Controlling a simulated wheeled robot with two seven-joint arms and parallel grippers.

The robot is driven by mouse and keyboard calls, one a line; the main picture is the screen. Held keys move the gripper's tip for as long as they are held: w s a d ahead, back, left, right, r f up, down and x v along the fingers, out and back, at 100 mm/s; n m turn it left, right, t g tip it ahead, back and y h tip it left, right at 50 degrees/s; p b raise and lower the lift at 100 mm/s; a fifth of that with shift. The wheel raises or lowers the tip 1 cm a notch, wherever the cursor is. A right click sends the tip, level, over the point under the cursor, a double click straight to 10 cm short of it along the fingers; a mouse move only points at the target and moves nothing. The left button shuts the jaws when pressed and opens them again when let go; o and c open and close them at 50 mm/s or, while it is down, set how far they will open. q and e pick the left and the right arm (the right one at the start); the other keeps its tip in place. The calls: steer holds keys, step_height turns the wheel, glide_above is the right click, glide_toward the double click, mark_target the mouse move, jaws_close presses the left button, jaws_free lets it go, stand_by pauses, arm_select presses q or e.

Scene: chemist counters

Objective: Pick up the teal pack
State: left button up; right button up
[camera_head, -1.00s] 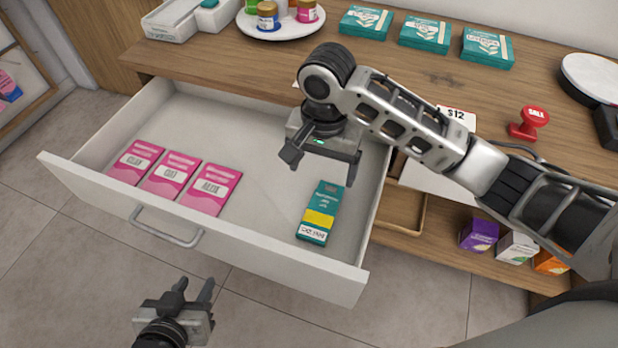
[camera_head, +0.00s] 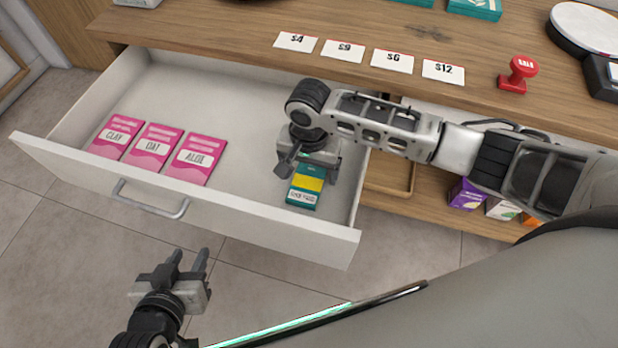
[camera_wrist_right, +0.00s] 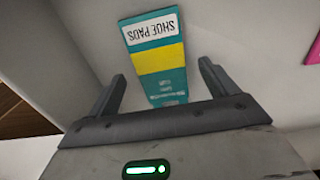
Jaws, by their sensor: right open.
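The teal pack (camera_head: 305,187), with a yellow band and a white label, lies flat at the right end of the open white drawer. In the right wrist view the pack (camera_wrist_right: 157,62) lies between and beyond the fingertips, its label reading "SHOE PADS". My right gripper (camera_head: 305,172) is over the pack's far part and hides it in the head view. Its two fingers (camera_wrist_right: 162,75) are apart, with nothing clamped between them. My left gripper (camera_head: 188,260) is outside the drawer, in front of it over the floor, fingers apart and empty.
Three pink packs, CLAY (camera_head: 115,138), OAT (camera_head: 152,145) and ALOE (camera_head: 196,158), lie at the drawer's left. The drawer front (camera_head: 250,224) and side walls stand around them. Price cards and a red SALE stamp (camera_head: 518,73) are on the counter (camera_head: 240,33).

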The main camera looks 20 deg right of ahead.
step_height(320, 180, down, 2)
steer(key=shift+f, duration=0.1)
steer(key=c, duration=1.1)
steer(key=shift+o, duration=0.2)
steer(key=shift+r, duration=0.7)
steer(key=w+a+r, duration=0.2)
steer(key=a+r, duration=0.4)
steer(key=w+a+r, duration=0.2)
steer(key=a+r, duration=0.3)
steer(key=a, duration=0.2)
steer(key=shift+w+r, duration=0.4)
